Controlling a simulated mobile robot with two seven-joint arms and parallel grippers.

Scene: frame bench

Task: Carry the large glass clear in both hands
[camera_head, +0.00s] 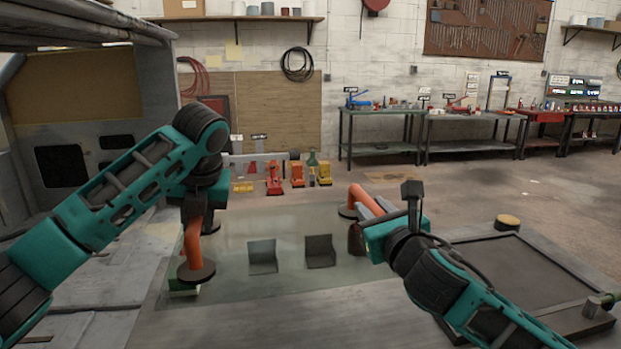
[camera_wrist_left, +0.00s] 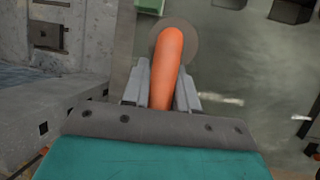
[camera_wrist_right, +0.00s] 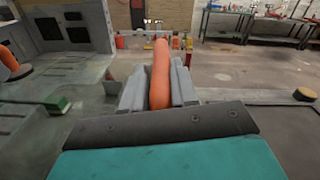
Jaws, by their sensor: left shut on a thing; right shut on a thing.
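The large glass (camera_head: 228,240) is a pale green, see-through sheet spanning the space between my two arms in the head view. An orange suction-cup handle (camera_head: 192,243) with dark round pads is on its left part. My left gripper (camera_wrist_left: 163,85) is shut around this handle's orange bar, which also shows in the left wrist view (camera_wrist_left: 168,62). A second orange handle (camera_head: 363,199) is on the right part. My right gripper (camera_wrist_right: 159,85) is shut around its bar, which also shows in the right wrist view (camera_wrist_right: 160,65). Whether the glass touches anything beneath is unclear.
Two dark angled brackets (camera_head: 262,257) (camera_head: 320,251) show at the glass. A framed dark panel (camera_head: 520,268) and a round yellow-topped post (camera_head: 508,221) are at right. A grey structure (camera_head: 75,130) stands at left. Workbenches (camera_head: 380,115) line the back, with open floor before them.

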